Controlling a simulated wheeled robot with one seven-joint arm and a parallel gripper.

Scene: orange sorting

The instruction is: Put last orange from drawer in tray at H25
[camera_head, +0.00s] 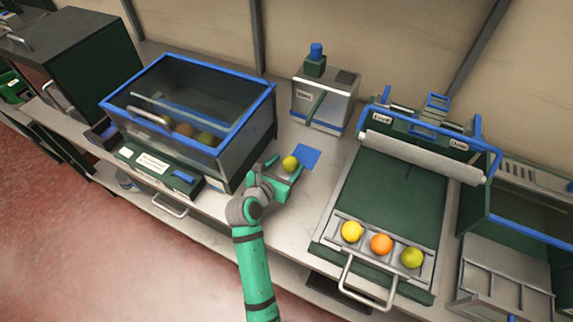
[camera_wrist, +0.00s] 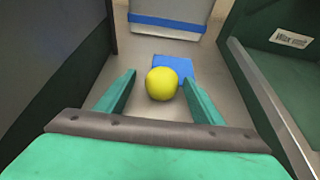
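A yellow-green fruit (camera_head: 290,163) rests on the counter at the near left edge of a blue square (camera_head: 307,157). In the wrist view the fruit (camera_wrist: 162,83) lies between the fingertips of my gripper (camera_wrist: 160,76), with a small gap on each side, and the blue square (camera_wrist: 175,66) shows just behind it. My gripper (camera_head: 286,167) is open and low over the counter. A tray (camera_head: 339,217) on the green machine at right holds a yellow, an orange and a yellow-green fruit in a row. I cannot read any H25 mark.
A blue-rimmed glass-sided box (camera_head: 262,102) with fruits inside stands left of my gripper. A grey unit (camera_head: 325,98) stands behind the blue square. The green roller machine (camera_head: 390,200) stands to the right, and the wrist view shows a "Wax unit" label (camera_wrist: 290,38). Bare counter lies between.

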